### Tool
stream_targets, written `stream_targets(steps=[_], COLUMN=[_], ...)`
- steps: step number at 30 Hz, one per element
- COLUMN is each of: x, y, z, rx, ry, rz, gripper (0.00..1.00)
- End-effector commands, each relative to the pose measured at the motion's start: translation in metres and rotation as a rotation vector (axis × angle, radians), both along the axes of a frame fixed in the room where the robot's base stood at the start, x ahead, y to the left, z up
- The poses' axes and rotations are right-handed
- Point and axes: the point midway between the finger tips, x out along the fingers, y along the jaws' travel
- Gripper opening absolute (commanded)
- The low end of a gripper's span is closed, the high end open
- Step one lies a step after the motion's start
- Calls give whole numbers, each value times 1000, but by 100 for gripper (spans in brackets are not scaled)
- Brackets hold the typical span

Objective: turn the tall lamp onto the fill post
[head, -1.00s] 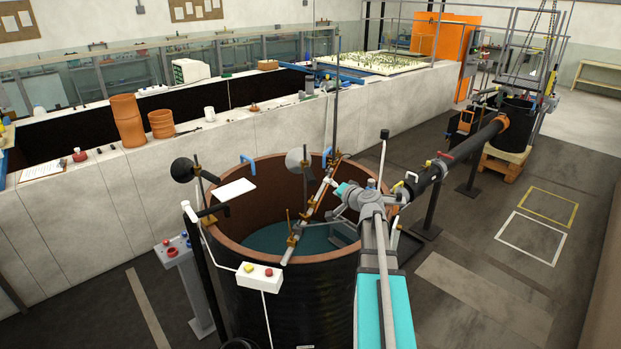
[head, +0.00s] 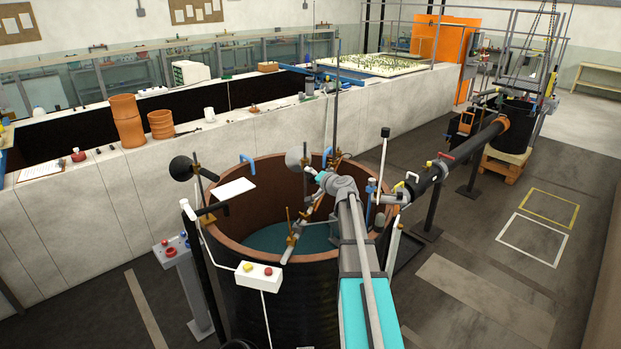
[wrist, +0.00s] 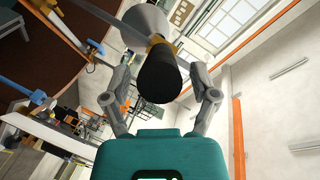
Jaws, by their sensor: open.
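A lamp with a pale grey round shade (head: 297,158) stands on a thin rod at the tank's far side; I take it as the tall lamp. In the wrist view a white shade (wrist: 146,22) with a brass clamp and a black cylindrical grip (wrist: 159,77) is close ahead. My gripper (wrist: 161,88) is open, one finger on each side of the black grip; contact cannot be told. In the head view my wrist hides most of the gripper. A slim post with a black top (head: 384,150) stands right of my wrist; whether it is the fill post is unclear.
A second lamp with a black shade (head: 182,168) stands at the tank's left. The round tank (head: 232,205) has a brown inner wall and water in it. A white switch box (head: 258,275) is at its front. A dark pipe (head: 458,160) runs off right.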

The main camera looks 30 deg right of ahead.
Motion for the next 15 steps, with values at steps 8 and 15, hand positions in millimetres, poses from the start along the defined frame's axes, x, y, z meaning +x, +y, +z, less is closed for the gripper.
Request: stream_targets(steps=[8, 15], x=[18, 18], y=[1, 1], z=[-4, -4], rx=[0, 0], ry=[0, 0], rz=[1, 0], gripper=[76, 76])
